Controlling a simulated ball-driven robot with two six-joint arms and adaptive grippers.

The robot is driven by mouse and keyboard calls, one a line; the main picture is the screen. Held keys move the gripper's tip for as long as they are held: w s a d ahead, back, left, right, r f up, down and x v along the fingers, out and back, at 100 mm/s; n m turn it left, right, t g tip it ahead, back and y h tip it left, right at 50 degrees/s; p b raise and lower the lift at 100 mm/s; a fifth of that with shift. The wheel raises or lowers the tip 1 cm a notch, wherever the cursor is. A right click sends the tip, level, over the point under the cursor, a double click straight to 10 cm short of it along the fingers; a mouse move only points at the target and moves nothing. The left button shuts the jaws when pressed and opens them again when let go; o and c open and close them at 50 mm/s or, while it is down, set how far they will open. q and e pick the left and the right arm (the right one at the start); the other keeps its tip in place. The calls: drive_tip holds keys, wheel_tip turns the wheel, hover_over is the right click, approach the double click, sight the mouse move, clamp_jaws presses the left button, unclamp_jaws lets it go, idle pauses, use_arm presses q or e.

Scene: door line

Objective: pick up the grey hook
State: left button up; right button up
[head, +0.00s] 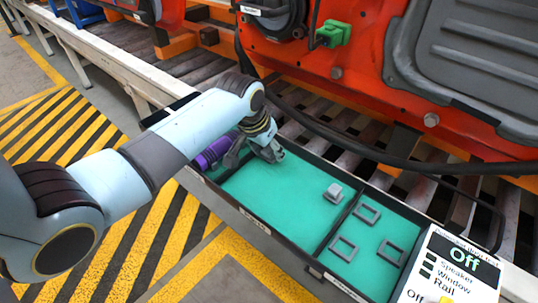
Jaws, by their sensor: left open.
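My left gripper (253,157) is open, with its grey fingers pointing down over the far left end of a black-rimmed tray with a teal lining (290,197). I cannot make out the grey hook for certain. The fingers are also grey and cover that corner of the tray. A purple object (212,154) lies just left of the fingers, partly hidden by my arm. A small grey block-like piece (334,193) sits apart from the gripper, near the tray's divider. My right gripper is not in view.
Several grey square frames, one of them near the divider (344,248), lie in the tray's right compartment. A sign panel reading "Off" (455,265) stands at the right end. An orange door (350,85) and a black cable (390,160) are behind the tray. The teal middle is clear.

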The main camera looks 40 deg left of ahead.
sight(270, 148)
use_arm(q)
drive_tip(key=c, duration=0.6)
drive_tip(key=shift+r, duration=0.35)
drive_tip(key=shift+c, duration=0.7)
wheel_tip(270, 148, up, 4)
drive_tip(key=shift+w+r+p, duration=0.1)
drive_tip(key=shift+p, duration=0.45)
drive_tip(key=w+d+r, duration=0.1)
drive_tip(key=d+r, duration=0.5)
drive_tip(key=d, duration=0.5)
drive_tip(key=shift+d+p, duration=0.3)
drive_tip(key=shift+w+r, duration=0.1)
